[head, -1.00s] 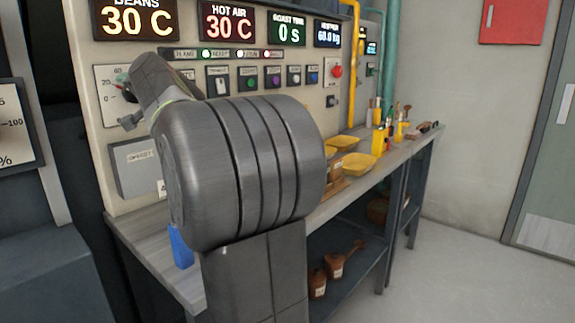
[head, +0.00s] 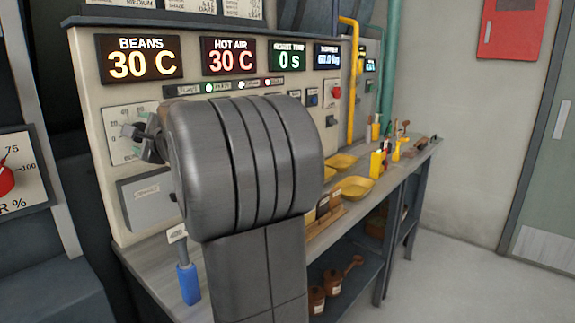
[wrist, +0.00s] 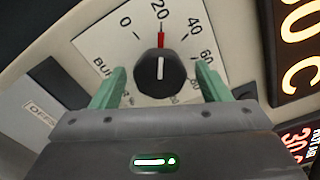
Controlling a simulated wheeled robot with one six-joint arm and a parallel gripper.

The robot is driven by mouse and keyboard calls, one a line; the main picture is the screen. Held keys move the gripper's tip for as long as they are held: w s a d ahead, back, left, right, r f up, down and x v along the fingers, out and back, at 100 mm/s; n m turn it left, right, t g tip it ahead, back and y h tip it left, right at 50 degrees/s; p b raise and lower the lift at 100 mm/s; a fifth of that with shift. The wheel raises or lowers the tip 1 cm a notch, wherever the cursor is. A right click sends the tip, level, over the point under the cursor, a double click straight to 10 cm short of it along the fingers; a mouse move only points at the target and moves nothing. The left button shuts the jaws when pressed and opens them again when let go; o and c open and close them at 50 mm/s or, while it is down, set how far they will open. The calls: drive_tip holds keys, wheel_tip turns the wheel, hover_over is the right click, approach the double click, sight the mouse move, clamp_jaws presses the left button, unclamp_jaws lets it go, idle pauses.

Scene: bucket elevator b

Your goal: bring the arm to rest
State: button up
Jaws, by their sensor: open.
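My gripper (wrist: 160,95) is open in the wrist view, with its two green fingers apart. Between and beyond the fingertips is a black knob (wrist: 158,73) with a white line, on a white dial plate marked 0, 20, 40, 60. A red pointer on the knob's dial stands near 20. The fingers do not appear to touch the knob. In the head view my arm covers the middle of the control panel (head: 85,110). The dial plate (head: 118,150) shows left of the arm, partly hidden by my gripper end.
A workbench (head: 165,275) runs below the panel, with a blue-handled tool (head: 187,283), yellow trays (head: 354,189) and yellow bottles (head: 377,163). Brown jugs (head: 334,281) stand on the lower shelf. The floor (head: 450,275) at right is clear. Another dial (head: 15,170) is at far left.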

drive_tip(key=m+p, duration=0.3)
drive_tip(key=m, duration=0.1)
idle(0.6)
